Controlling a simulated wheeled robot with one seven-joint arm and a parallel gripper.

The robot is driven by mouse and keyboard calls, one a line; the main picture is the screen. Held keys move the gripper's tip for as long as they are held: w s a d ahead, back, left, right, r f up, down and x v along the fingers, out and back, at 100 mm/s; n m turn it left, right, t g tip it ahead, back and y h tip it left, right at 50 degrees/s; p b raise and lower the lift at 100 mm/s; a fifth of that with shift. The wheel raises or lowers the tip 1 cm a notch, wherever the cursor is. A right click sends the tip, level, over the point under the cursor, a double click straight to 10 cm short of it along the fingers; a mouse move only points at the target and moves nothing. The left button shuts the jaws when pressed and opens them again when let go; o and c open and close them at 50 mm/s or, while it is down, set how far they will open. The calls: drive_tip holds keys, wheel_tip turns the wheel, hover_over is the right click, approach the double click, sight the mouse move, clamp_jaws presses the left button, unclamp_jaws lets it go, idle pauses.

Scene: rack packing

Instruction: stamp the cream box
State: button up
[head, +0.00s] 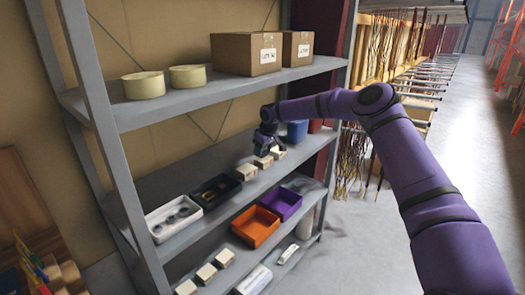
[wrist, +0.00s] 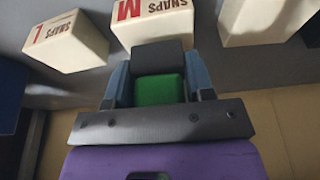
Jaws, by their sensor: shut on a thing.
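My gripper (head: 266,140) is over the middle shelf, just above a row of cream boxes. In the wrist view my gripper (wrist: 160,88) is shut on a green and black block, likely the stamp (wrist: 158,91). A cream box marked "M SNAPS" (wrist: 152,24) lies just beyond the held block; whether they touch I cannot tell. A cream box marked "L SNAPS" (wrist: 68,42) is to its left, and a third cream box (wrist: 265,20) with no visible marking is to its right. In the head view the row shows a left box (head: 246,172), middle box (head: 263,162) and right box (head: 278,152).
On the same shelf (head: 185,180) are a white tray (head: 153,233), a black tray (head: 229,197) and a blue bin (head: 297,131). Below are an orange bin (head: 255,226), a purple bin (head: 281,203) and small cream boxes (head: 207,272). The upper shelf edge (head: 215,96) is above my gripper.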

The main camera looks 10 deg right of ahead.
drive_tip(key=shift+f, duration=0.5)
idle(1.0)
drive_tip(key=shift+r, duration=3.55)
drive_tip(key=shift+s, duration=0.1)
